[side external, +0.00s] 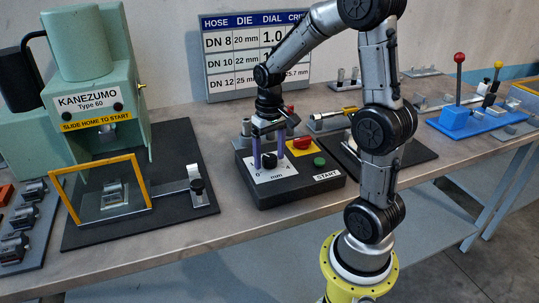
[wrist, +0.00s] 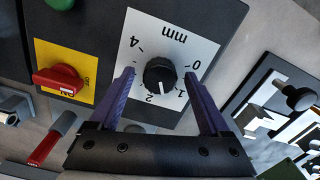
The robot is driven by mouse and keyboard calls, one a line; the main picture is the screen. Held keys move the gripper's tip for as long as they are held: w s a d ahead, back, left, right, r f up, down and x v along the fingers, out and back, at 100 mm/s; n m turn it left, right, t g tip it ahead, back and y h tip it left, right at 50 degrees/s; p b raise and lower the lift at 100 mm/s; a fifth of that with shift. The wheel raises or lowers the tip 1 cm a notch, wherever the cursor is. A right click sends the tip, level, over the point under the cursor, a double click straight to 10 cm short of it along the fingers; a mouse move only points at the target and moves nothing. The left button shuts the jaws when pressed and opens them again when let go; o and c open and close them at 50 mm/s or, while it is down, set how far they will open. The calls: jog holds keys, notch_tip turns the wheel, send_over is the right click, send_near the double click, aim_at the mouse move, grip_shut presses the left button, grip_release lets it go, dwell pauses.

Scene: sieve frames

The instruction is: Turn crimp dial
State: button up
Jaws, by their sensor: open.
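The crimp dial (wrist: 160,73) is a black ribbed knob on a white scale plate (wrist: 176,36) marked in mm. Its white pointer line appears to lie between 1 and 2. The 3 is not visible, probably behind a finger. My gripper (wrist: 159,76) is open, with its purple fingers on either side of the dial, apparently apart from it. In the side external view, my gripper (side external: 269,148) points down over the black control box (side external: 309,189), and the dial (side external: 269,160) shows between the fingers.
A red switch (side external: 303,142) on a yellow plate and a green START button (side external: 319,162) share the box. A green press (side external: 95,80) with a yellow-framed guard (side external: 146,182) stands left. A settings chart (side external: 235,88), partly hidden by my arm, stands behind. Blue tooling (side external: 457,122) lies right.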

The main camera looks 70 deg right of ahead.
jog(key=shift+f, duration=0.1)
grip_shut()
dwell(0.4)
jog(key=shift+m, duration=2.9)
grip_release()
